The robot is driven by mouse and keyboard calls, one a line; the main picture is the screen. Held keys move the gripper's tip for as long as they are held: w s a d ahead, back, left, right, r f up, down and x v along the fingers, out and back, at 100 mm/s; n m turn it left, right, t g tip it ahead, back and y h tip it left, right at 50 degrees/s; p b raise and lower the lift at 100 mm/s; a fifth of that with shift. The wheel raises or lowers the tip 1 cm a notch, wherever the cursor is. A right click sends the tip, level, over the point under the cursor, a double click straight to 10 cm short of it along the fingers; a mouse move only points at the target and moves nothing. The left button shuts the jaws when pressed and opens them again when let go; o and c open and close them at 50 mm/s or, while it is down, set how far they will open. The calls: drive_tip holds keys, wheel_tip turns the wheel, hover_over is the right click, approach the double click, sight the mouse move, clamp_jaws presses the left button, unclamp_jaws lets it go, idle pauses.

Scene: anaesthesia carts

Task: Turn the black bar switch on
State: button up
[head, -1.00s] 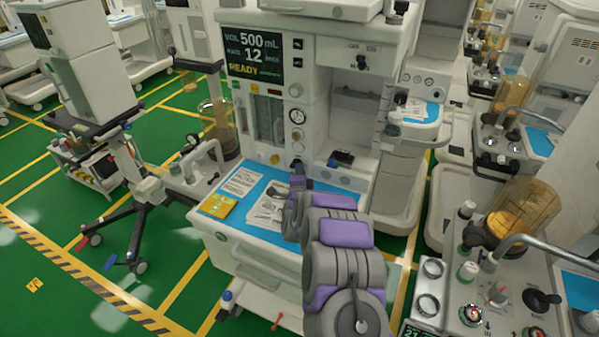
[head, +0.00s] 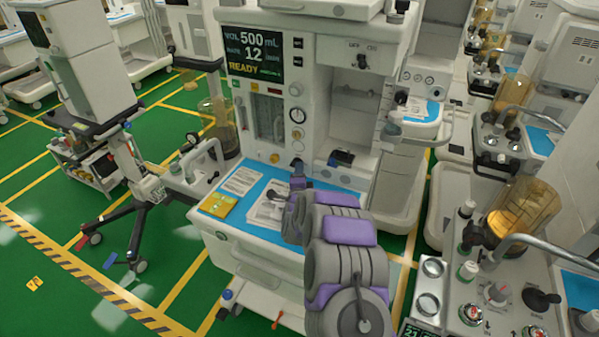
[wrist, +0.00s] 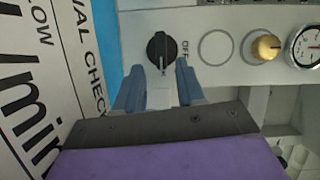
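The black bar switch (wrist: 160,50) is a round black knob with a raised bar, on a white panel in the wrist view. "OFF" is printed beside it. The bar lies roughly along the picture's vertical, with a pale mark near its lower end. My gripper (wrist: 158,86) is open and empty, its two blue-grey fingers just short of the knob, one towards each side. I see no contact. In the head view the switch (head: 297,163) is small and dark, low on the cart's front, with my gripper (head: 298,182) just below it.
A gold knob (wrist: 267,47) and a gauge (wrist: 306,47) sit on the same panel, to the right in the wrist view. Papers (head: 268,208) and a yellow card (head: 219,205) lie on the blue mat (head: 250,220) under my arm. Another switch (head: 362,61) is higher up.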

drive_tip(key=s+p, duration=0.1)
drive_tip(key=s, duration=0.4)
drive_tip(key=s+p, duration=0.1)
drive_tip(key=s, duration=0.4)
drive_tip(key=s+p, duration=0.1)
drive_tip(key=s, duration=0.5)
drive_tip(key=shift+s+d+r, duration=0.1)
drive_tip(key=shift+d+r, duration=0.2)
drive_tip(key=shift+r, duration=0.05)
drive_tip(key=shift+w+a+r+n+g+y, duration=0.2)
drive_tip(key=shift+a+r+n+g+y, duration=0.1)
drive_tip(key=shift+a+r, duration=0.1)
drive_tip(key=s+r+n+g+y, duration=0.3)
drive_tip(key=s+r+n+g, duration=0.5)
drive_tip(key=r+n, duration=0.1)
drive_tip(key=s+d+r+n+g+h, duration=0.1)
drive_tip(key=s+d+r+n+g, duration=0.1)
drive_tip(key=s+d, duration=0.5)
drive_tip(key=s+d+r+n+g+h, duration=0.1)
drive_tip(key=s+d+r+g, duration=0.3)
drive_tip(key=s, duration=1.3)
drive_tip(key=s+d+r+n+g+h, duration=0.2)
drive_tip(key=s+d+r+n+g, duration=0.1)
drive_tip(key=s+d, duration=0.6)
drive_tip(key=s+r+g, duration=0.1)
drive_tip(key=s, duration=0.2)
drive_tip(key=shift+s+d+n+g, duration=0.3)
drive_tip(key=shift+s, duration=0.1)
